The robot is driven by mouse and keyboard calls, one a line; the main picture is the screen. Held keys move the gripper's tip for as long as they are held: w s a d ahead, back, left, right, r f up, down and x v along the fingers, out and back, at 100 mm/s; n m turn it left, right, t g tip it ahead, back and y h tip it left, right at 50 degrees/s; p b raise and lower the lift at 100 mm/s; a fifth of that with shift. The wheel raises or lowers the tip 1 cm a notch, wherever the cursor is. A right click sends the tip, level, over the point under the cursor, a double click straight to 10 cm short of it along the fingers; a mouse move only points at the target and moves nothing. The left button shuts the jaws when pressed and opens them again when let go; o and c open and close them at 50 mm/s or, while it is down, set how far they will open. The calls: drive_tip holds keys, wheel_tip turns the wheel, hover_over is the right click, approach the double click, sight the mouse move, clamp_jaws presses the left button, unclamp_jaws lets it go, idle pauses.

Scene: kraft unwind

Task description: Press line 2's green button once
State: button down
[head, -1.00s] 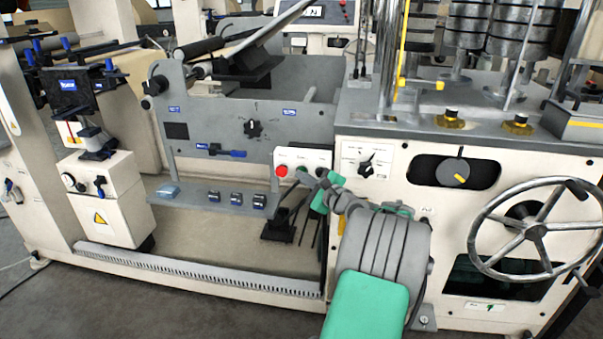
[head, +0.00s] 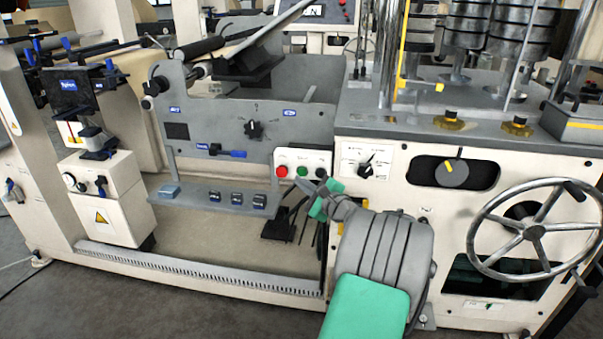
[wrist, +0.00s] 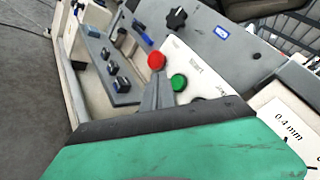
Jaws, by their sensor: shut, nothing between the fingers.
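The green button (head: 302,171) sits on a small white panel (head: 311,160) between a red button (head: 281,171) and a dark knob or button (head: 320,172). In the wrist view the green button (wrist: 178,82) shows in full, to the right of my fingertips. The red button (wrist: 156,61) is just above them. My gripper (wrist: 157,88) is shut and empty. In the head view my gripper (head: 299,184) is just below the green button and appears apart from it. I cannot read which line the panel belongs to.
A grey shelf (head: 190,200) with several small dark blocks extends left of the panel. A rotary selector (head: 367,168) is on the cabinet to the right. A large handwheel (head: 535,231) sticks out further right. A label reading 0.4 mm (wrist: 288,120) shows in the wrist view.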

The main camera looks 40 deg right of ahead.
drive_tip(key=s+a, duration=0.1)
drive_tip(key=s+a+p, duration=0.1)
drive_tip(key=a, duration=0.1)
drive_tip(key=shift+s+a, duration=0.15)
drive_tip(key=shift+s, duration=0.1)
idle(0.5)
